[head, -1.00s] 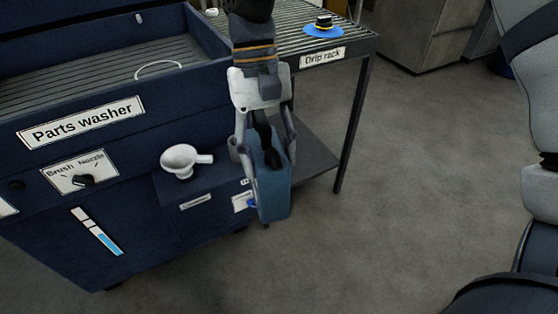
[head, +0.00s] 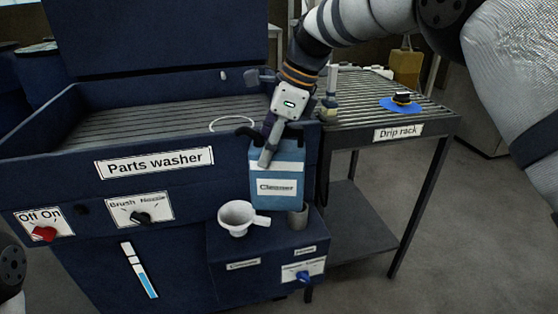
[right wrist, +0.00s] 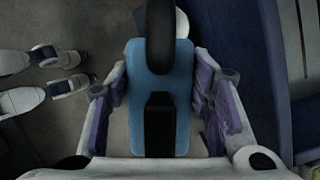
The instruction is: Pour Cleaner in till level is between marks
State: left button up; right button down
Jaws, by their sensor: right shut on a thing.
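The blue Cleaner jug (head: 277,187) is upright, its label facing me. My right gripper (head: 268,152) is shut on its upper part. The jug's top, with black handle and cap, fills the middle of the right wrist view (right wrist: 160,75) between the fingers. The white funnel (head: 236,217), with a side handle, sits on the washer's front ledge, just left of and below the jug. The level gauge (head: 141,271) on the washer front has blue in its lower part and white with dark marks above. My left gripper (right wrist: 70,72) shows at the left of the right wrist view, fingers apart and empty.
The parts washer (head: 75,168) has a Brush/Nozzle knob (head: 140,217) and a red Off/On knob (head: 43,233). A grey cup-like cylinder (head: 298,218) stands at the ledge's right end, close to the jug. The drip rack (head: 440,118) stands to the right. Open floor lies beyond it.

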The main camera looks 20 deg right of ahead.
jog(key=shift+w+a+m, duration=0.1)
jog(key=shift+w+m, duration=0.3)
jog(key=shift+w, duration=0.05)
jog(key=shift+w+a, duration=0.1)
jog(key=shift+w, duration=0.1)
jog(key=h+b, duration=0.1)
jog(key=f+h+b, duration=0.1)
jog(key=shift+g+h, duration=0.3)
pick_arm(q)
jog(key=shift+g, duration=0.6)
jog(key=s+f, duration=0.3)
jog(key=shift+f+b, duration=0.15)
jog(key=shift+b, duration=0.2)
pick_arm(e)
jog(key=shift+s+d+r+h, duration=0.15)
jog(key=shift+d+h, duration=0.1)
jog(key=shift+h, duration=0.05)
jog(key=shift+r, duration=0.15)
pick_arm(q)
jog(key=shift+w+r, duration=0.2)
jog(key=shift+r, duration=0.05)
